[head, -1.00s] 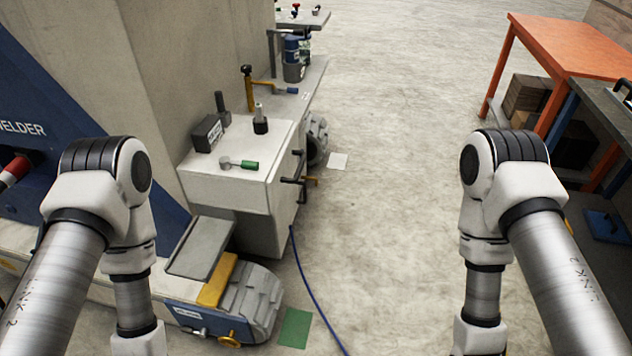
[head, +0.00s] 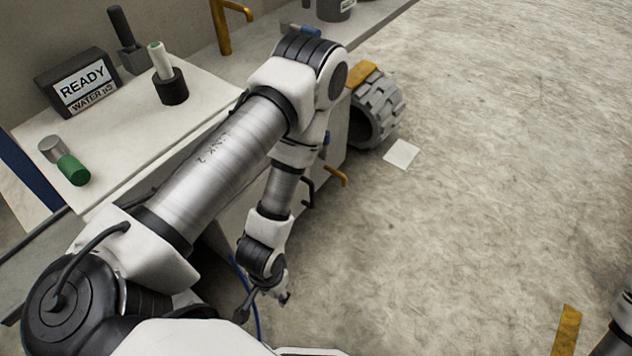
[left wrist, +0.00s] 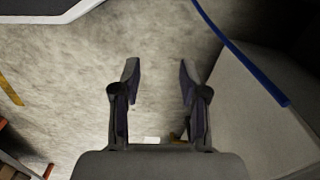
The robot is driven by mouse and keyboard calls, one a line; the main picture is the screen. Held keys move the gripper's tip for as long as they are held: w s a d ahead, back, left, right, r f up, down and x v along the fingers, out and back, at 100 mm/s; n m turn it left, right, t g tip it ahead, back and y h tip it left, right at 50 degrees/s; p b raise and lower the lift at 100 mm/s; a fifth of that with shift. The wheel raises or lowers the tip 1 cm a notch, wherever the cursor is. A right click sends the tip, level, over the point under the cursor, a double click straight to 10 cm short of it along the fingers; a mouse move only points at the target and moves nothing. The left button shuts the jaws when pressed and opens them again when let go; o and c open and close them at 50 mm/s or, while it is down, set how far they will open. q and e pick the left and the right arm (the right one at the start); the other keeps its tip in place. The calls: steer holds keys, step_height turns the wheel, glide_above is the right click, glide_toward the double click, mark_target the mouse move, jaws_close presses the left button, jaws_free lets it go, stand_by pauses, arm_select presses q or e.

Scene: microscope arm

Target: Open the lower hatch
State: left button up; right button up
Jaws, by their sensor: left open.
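The pale cabinet (head: 110,140) stands at left in the head view. Its right side is largely hidden behind my left arm, and I cannot make out a lower hatch there. A black handle (head: 308,192) and an orange lever (head: 337,175) stick out from that side. My left gripper (head: 285,298) hangs low beside the cabinet, small and partly hidden. In the left wrist view it (left wrist: 159,72) is open and empty, with concrete floor between its fingers. A grey surface (left wrist: 250,115) lies to the right of the fingers there. My right gripper is out of view.
A blue hose (left wrist: 240,55) runs near the left gripper's right finger. A treaded wheel (head: 378,108) stands behind. Floor to the right is mostly clear.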

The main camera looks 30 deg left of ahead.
arm_select(q)
step_height(320, 180, down, 20)
steer(key=w+b, duration=0.2)
steer(key=b, duration=1.3)
steer(key=n+t+y+b, duration=0.15)
steer(key=t+b, duration=0.45)
steer(key=t, duration=1.1)
glide_toward(311, 195)
steer(key=w+f, duration=0.2)
steer(key=w, duration=0.1)
steer(key=shift+m+t+y, duration=0.25)
steer(key=shift+t+y, duration=0.1)
steer(key=shift+t, duration=0.05)
steer(key=w+b, duration=0.1)
steer(key=w, duration=0.1)
steer(key=w+b, duration=0.2)
steer(key=w, duration=0.1)
steer(key=w+a+b, duration=0.1)
steer(key=w, duration=0.1)
steer(key=shift+w+r+b, duration=0.3)
steer(key=shift+r+b, duration=0.05)
steer(key=shift+w+r, duration=0.1)
steer(key=shift+w, duration=0.05)
jaws_close()
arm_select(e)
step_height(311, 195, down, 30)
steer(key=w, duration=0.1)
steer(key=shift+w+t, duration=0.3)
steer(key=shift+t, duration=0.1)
